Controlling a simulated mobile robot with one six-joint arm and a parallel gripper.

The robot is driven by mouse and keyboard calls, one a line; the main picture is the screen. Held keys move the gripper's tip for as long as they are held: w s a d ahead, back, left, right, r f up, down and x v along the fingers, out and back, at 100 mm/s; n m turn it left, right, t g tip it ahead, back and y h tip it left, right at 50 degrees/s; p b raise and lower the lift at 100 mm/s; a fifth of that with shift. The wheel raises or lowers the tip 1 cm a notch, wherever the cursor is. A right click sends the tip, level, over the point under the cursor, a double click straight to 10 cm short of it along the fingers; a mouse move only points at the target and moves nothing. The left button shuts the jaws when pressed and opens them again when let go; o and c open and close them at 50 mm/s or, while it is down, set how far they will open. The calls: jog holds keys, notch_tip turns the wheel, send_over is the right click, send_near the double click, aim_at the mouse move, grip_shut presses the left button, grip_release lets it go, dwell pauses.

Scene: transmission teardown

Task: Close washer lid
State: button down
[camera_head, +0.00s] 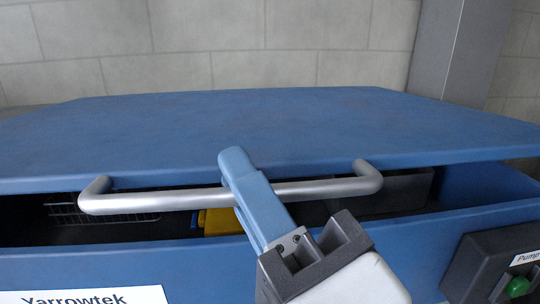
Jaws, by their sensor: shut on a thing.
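The blue washer lid (300,125) spans the view, nearly down over the blue washer body (405,240). A dark gap shows between the lid's front edge and the body's rim. A silver bar handle (150,202) is fixed along the lid's front edge. My gripper (238,172) has its blue fingers across the handle's middle and is shut on it. The far side of the grip is hidden behind the fingers.
Inside the gap I see a wire basket (105,215) at left and a yellow item (220,222) at the middle. A control box with a green button (517,287) is at the lower right. A grey column (460,50) and a block wall (230,45) stand behind.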

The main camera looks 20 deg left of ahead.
dwell(0.3)
jog(key=c, duration=1.5)
grip_release()
jog(key=shift+s, duration=0.15)
jog(key=shift+o, duration=0.2)
notch_tip(320, 180, up, 10)
jog(key=p, duration=0.5)
jog(key=shift+r, duration=0.1)
jog(key=shift+d, duration=0.1)
